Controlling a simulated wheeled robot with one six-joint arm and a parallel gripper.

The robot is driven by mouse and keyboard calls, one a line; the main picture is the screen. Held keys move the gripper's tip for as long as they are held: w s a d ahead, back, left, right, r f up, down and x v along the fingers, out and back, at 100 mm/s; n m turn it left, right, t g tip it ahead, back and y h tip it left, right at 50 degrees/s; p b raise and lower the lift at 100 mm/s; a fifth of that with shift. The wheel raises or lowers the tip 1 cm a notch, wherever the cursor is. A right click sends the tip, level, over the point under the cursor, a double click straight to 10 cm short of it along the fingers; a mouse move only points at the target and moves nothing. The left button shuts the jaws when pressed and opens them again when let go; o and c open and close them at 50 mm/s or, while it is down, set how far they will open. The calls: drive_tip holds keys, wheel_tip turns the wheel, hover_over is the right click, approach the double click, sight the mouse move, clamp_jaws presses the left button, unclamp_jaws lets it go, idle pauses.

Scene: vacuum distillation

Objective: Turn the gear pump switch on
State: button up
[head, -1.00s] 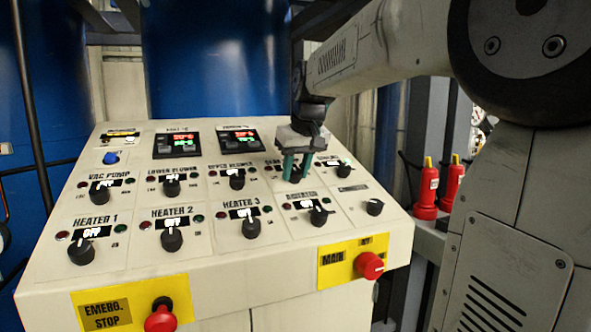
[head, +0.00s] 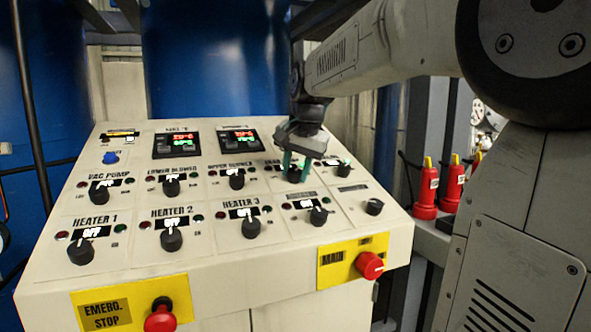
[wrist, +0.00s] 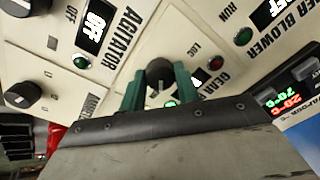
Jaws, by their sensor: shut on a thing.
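The gear pump switch is a black knob, seen in the wrist view (wrist: 160,72) beside a label reading "GEAR". In the head view the knob (head: 295,176) is partly hidden behind my fingers in the panel's middle row, right of the upper blower knob. My gripper (head: 297,173) reaches down onto it with two green fingers. In the wrist view my gripper (wrist: 158,82) has one finger on each side of the knob, shut on it. A red lamp (wrist: 215,62) and a green lamp (wrist: 171,103) sit near the knob.
The agitator display (wrist: 94,26) reads OFF. The upper blower knob (head: 237,179) and agitator knob (head: 318,215) are close by. A red main button (head: 369,265) and emergency stop button (head: 160,316) stick out at the front. Blue tanks (head: 214,60) stand behind the panel.

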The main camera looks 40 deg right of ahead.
drive_tip(key=shift+m, duration=0.7)
drive_tip(key=o, duration=1)
drive_tip(key=shift+r, duration=0.1)
drive_tip(key=v, duration=0.7)
drive_tip(key=shift+s+a+r, duration=0.15)
drive_tip(key=shift+r, duration=0.1)
